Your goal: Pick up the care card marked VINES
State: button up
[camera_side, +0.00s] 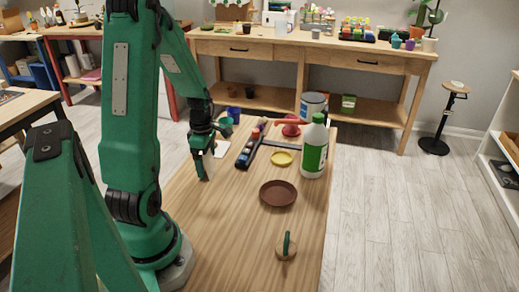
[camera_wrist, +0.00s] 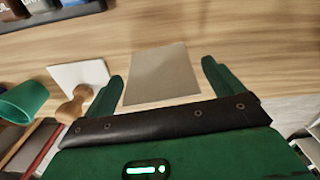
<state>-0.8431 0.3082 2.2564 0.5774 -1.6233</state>
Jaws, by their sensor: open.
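In the wrist view my gripper (camera_wrist: 162,70) is open, with its two green fingers apart and nothing held. A plain grey-beige card (camera_wrist: 160,78) lies on the wood between and beyond the fingertips. A second, whiter card (camera_wrist: 80,72) lies to its left, with a wooden knobbed piece (camera_wrist: 75,104) in front of it. I can read no marking on either card, so I cannot tell which says VINES. In the side view my gripper (camera_side: 205,172) points down low over the left part of the table, and a white card (camera_side: 221,148) shows just right of it.
A dark tray of coloured items (camera_side: 250,148) lies right of the gripper. Farther right are a yellow saucer (camera_side: 282,158), a brown saucer (camera_side: 278,193) and a green-white bottle (camera_side: 314,150). The front table is mostly clear.

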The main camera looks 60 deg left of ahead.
jog(key=shift+f, duration=0.7)
jog(key=shift+c, duration=0.4)
jog(key=c, duration=1)
